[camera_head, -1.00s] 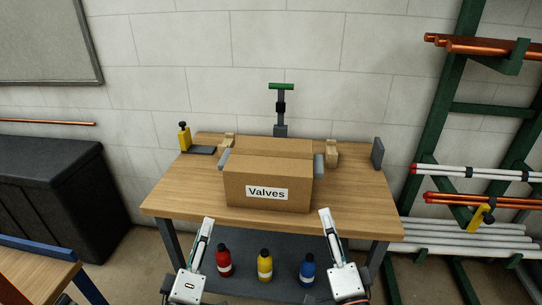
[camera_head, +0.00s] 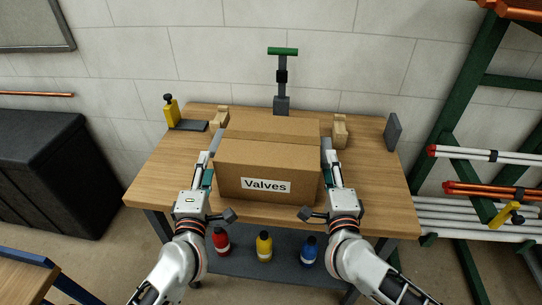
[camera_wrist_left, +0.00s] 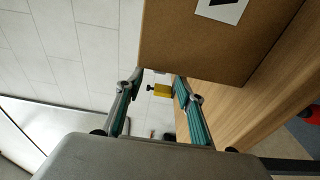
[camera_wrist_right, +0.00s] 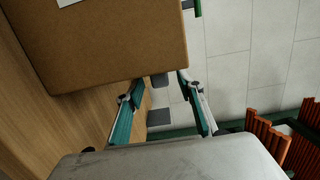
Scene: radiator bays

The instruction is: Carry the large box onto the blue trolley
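The large cardboard box (camera_head: 270,170), labelled "Valves", sits upright on the wooden workbench (camera_head: 375,195). My left gripper (camera_head: 208,160) is beside the box's left side, fingers pointing away from me.
Wooden blocks (camera_head: 219,118) (camera_head: 340,130), a yellow clamp (camera_head: 172,110), a grey plate (camera_head: 392,132) and a green-topped stand (camera_head: 282,80) surround the box. Several bottles (camera_head: 264,246) stand on the shelf below. A pipe rack (camera_head: 470,170) is at right, a black chest (camera_head: 50,170) at left.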

